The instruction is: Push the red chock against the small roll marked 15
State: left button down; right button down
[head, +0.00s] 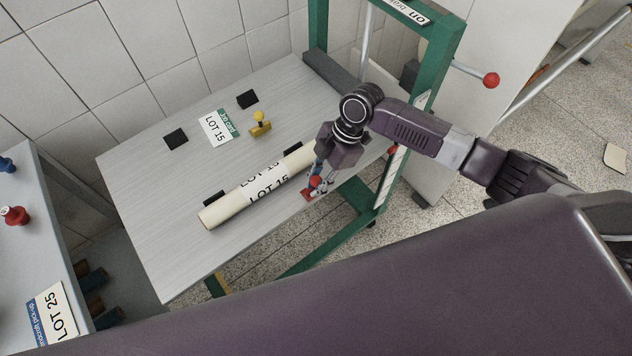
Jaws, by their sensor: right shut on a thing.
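The small roll (227,208) is a cream roll marked LOT 15, lying at a slant on the grey table (160,245). The red chock (306,195) sits on the table near the roll's right end, on its near side. A red knob (315,182) shows above its base. My right gripper (318,184) points down at the chock and is shut on it. The gripper partly hides the chock, so I cannot tell whether it touches the roll. My left gripper is not in view.
Black blocks (214,198) stand behind the roll. A yellow chock (260,128), a LOT 15 card (216,129) and black pads (176,138) lie farther back. A green frame (317,40) stands at the table's right end. The front left of the table is clear.

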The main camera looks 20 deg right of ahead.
jog(key=shift+w+a+b, duration=0.25)
jog(key=shift+w+b, duration=0.05)
jog(key=shift+w, duration=0.4)
jog(key=shift+w+a+b, duration=0.25)
jog(key=shift+w+b, duration=0.05)
jog(key=shift+w, duration=0.4)
jog(key=c, duration=1.7)
grip_release()
jog(key=shift+s, duration=0.1)
jog(key=shift+c, duration=0.2)
jog(key=v, duration=1.2)
